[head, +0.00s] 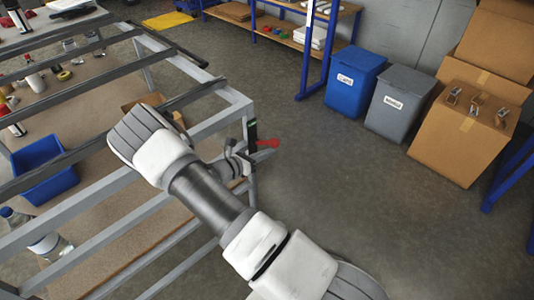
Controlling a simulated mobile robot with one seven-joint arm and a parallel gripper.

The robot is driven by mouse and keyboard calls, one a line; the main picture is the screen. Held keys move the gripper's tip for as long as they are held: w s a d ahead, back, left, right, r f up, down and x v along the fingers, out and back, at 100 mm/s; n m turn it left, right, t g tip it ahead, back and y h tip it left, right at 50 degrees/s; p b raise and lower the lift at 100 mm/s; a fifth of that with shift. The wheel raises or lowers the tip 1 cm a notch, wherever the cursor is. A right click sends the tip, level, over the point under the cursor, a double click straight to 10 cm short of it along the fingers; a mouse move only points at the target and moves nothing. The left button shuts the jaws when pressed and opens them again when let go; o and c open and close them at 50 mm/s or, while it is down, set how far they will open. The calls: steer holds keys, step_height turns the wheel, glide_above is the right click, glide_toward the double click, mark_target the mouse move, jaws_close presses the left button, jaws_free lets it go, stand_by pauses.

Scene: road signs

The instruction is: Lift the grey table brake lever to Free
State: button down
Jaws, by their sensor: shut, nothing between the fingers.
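A large grey metal table frame (232,94) fills the left side of the head view. At its right corner, an upright dark plate with a green strip (252,134) stands by the leg, and a small red part (267,143) sticks out to the right. My arm crosses the middle and covers part of the frame. The small grey parts beside the plate look like the end of my arm, with my gripper (244,158) shut and empty close to the leg. I cannot clearly make out the grey brake lever among them, or its position.
A blue bin (354,82), a grey bin (400,100) and cardboard boxes (462,134) stand at the right. A blue tray (44,180) and bottles lie within the table frame. The floor (330,190) right of the table is clear.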

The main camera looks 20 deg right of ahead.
step_height(320, 180, down, 4)
steer(key=s+a+b, duration=0.1)
steer(key=s+b, duration=0.1)
steer(key=b, duration=0.1)
steer(key=p+v, duration=0.1)
steer(key=v, duration=0.9)
steer(key=shift+w+a+r, duration=0.25)
steer(key=shift+w+r, duration=0.05)
steer(key=shift+r, duration=0.05)
steer(key=s+d+r+m+g+y+p, duration=0.1)
steer(key=s+r+m+g+y, duration=0.2)
steer(key=r, duration=0.4)
steer(key=s+r+m+y+p, duration=0.1)
steer(key=s+r+m+y, duration=0.1)
steer(key=s+r+m, duration=0.35)
steer(key=s+d+r+m+g+y+p, duration=0.1)
steer(key=r+m+g+y, duration=0.15)
steer(key=r+m, duration=0.4)
steer(key=s+a+r+m+t+y+p, duration=0.1)
steer(key=s+a+r+m+t+y, duration=0.1)
steer(key=s+r, duration=0.5)
steer(key=s+a+r+m+t+y+p, duration=0.1)
steer(key=s+a+r+m+t+y, duration=0.1)
steer(key=s+r+m+t+y, duration=0.2)
steer(key=s+r+m+y, duration=0.1)
steer(key=s+r+m, duration=0.2)
steer(key=r, duration=0.4)
steer(key=shift+s+a+r+p, duration=0.3)
steer(key=shift+s+p, duration=0.1)
steer(key=shift+s, duration=0.3)
